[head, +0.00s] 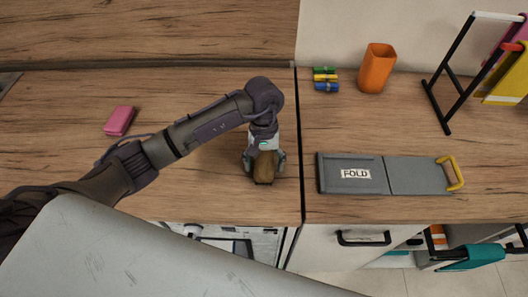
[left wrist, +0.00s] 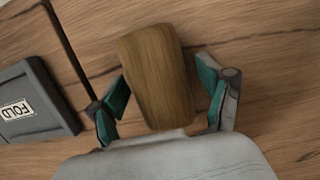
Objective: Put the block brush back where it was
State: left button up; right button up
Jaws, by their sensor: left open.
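The block brush (head: 264,168) shows as a brown wooden block on the wood counter, near the seam between the two counter sections. In the left wrist view its wooden top (left wrist: 158,75) lies between the fingers, with a gap on each side. My left gripper (head: 265,163) points down over the brush, open, its fingers on either side of it; it also shows in the left wrist view (left wrist: 166,98). The underside of the brush is hidden. My right gripper is not in view.
A grey folding board (head: 420,176) marked FOLD, with a yellow handle, lies right of the seam. A pink block (head: 119,121) lies left. An orange cup (head: 376,68), several coloured clips (head: 326,78) and a black rack (head: 462,70) stand at the back right.

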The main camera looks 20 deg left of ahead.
aim_at(264, 153)
pick_arm(q)
jog(key=b+v, duration=0.4)
jog(key=v, duration=0.7)
jog(key=shift+f, duration=0.1)
jog(key=shift+w+r, duration=0.1)
jog(key=shift+r, duration=0.55)
